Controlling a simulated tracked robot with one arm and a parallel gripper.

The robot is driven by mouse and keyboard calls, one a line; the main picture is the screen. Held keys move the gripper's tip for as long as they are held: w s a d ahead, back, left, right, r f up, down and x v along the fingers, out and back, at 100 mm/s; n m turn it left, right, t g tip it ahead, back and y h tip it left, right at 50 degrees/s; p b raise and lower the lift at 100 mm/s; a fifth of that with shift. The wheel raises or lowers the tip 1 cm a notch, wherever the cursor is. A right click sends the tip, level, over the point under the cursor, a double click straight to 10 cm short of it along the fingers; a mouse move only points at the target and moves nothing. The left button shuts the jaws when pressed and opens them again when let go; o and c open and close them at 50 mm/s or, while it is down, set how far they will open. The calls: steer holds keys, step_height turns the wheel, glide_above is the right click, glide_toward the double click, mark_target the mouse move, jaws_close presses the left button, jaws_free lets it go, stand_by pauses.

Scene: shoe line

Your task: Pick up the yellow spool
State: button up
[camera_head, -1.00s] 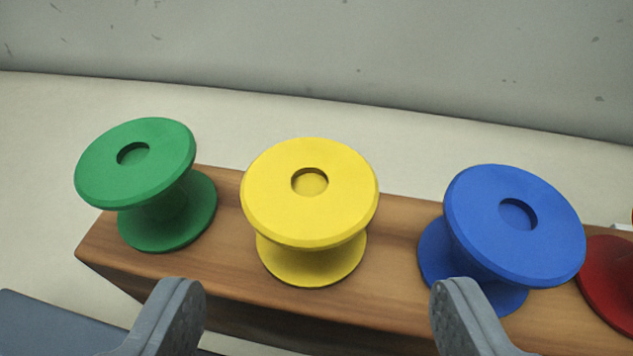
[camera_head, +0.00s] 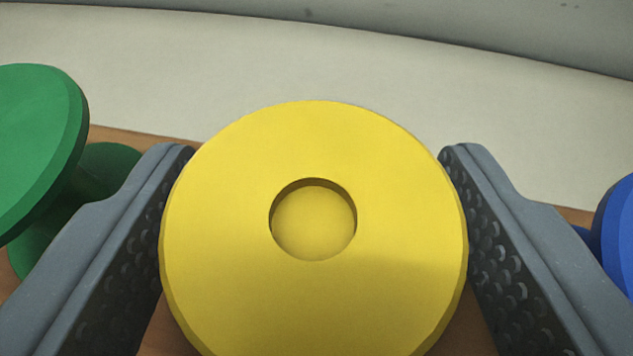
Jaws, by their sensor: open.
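The yellow spool (camera_head: 315,300) fills the middle of the view. I see its round top flange with a round recess in the centre; its lower part is hidden beneath the flange. My gripper (camera_head: 316,155) is open, with one grey finger on each side of the yellow spool. The fingers' dimpled inner faces are very close to the flange's left and right edges. I cannot tell whether they touch it.
A green spool (camera_head: 35,150) stands close by on the left, partly behind my left finger. A blue spool (camera_head: 618,235) stands at the right edge, partly out of view. The wooden shelf (camera_head: 140,141) shows between them. Pale floor and a grey wall lie behind.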

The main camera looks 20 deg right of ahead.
steer(key=c, duration=0.7)
steer(key=shift+c, duration=0.2)
steer(key=shift+r, duration=0.1)
